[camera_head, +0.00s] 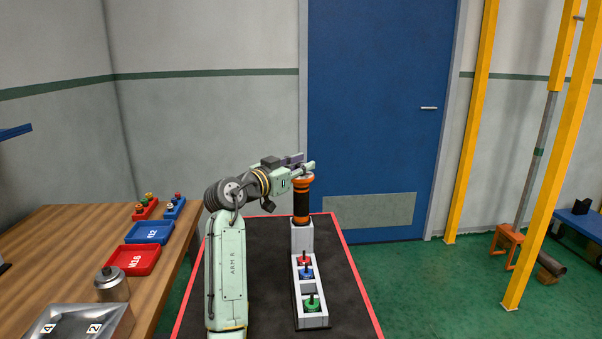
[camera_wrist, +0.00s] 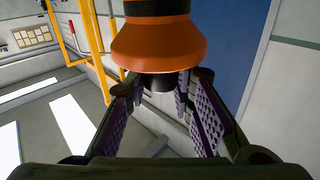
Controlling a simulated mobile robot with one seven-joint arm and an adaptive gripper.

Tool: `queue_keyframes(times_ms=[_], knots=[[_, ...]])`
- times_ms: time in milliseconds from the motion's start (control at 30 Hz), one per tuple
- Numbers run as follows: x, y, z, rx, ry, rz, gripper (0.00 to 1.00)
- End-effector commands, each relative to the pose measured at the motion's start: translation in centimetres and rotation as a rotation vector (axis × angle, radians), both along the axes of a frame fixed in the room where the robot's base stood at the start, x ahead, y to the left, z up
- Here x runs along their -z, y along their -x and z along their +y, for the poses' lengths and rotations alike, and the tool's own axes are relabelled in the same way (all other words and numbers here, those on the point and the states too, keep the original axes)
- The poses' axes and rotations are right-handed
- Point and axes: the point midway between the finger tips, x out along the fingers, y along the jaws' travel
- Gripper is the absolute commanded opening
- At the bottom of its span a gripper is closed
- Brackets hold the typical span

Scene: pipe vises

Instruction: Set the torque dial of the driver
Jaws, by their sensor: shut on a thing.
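The driver (camera_head: 301,204) stands upright in a pale grey holder block (camera_head: 302,239). It has a black body with orange bands at its top and bottom. My gripper (camera_head: 305,172) is at its top end and is shut on the driver there. In the wrist view, the driver's flared orange part (camera_wrist: 158,42) fills the upper middle, with a dark narrower end below it. My gripper's purple-padded fingers (camera_wrist: 166,88) are on both sides of that dark end. Any dial markings are too small or hidden to read.
A grey rack (camera_head: 312,321) with red, blue and green pieces stands in front of the holder on the black, red-edged mat (camera_head: 346,290). The wooden bench (camera_head: 62,235) at left carries trays and a canister (camera_head: 112,287). A blue door (camera_head: 380,110) is behind.

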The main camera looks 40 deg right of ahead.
Motion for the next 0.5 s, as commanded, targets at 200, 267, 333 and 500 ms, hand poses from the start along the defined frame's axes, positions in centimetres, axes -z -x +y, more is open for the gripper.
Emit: queue_keyframes(times_ms=[200,267,333,500], knots=[[-0.06,-0.15,-0.04,0.207,-0.001,0.007,0.00],[-0.16,-0.12,-0.05,0.261,-0.001,0.008,0.00],[-0.24,-0.06,-0.08,0.315,0.000,0.008,0.00],[-0.26,0.00,-0.09,0.414,-0.001,0.007,0.00]])
